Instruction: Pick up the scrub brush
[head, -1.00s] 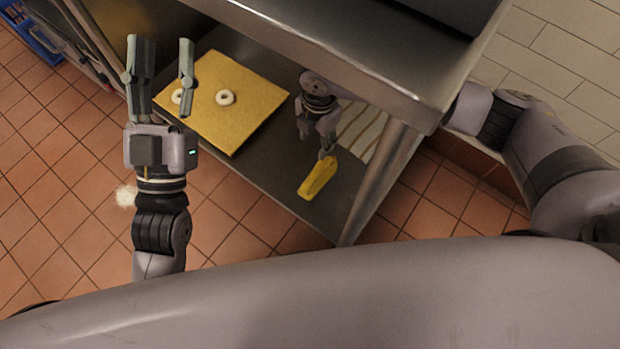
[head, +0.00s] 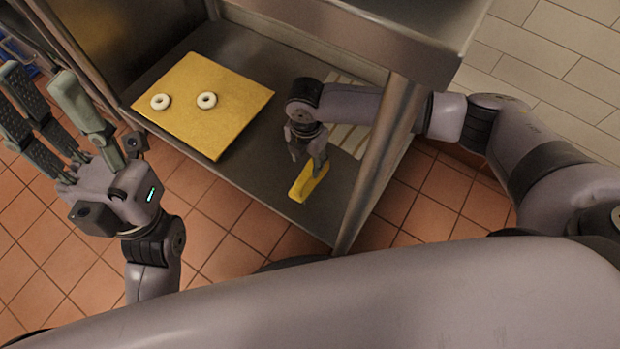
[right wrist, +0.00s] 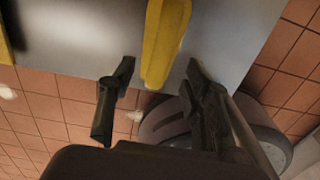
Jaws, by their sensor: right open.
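The yellow scrub brush (head: 306,184) lies on the lower metal shelf, near its front corner. My right gripper (head: 309,158) is directly above and at the brush, reaching in under the upper counter. In the right wrist view the brush (right wrist: 164,42) runs between the two spread fingers (right wrist: 159,80), with a gap visible on each side. Contact at the fingertips cannot be told. My left gripper (head: 40,85) is in the air at the left, over the floor, with its fingers apart and empty.
A yellow board (head: 215,125) with two white rings, one left (head: 160,101) and one right (head: 207,100), lies on the shelf. A striped cloth (head: 352,135) lies behind my right arm. A table leg (head: 372,180) stands just right of the brush. The upper counter overhangs the shelf.

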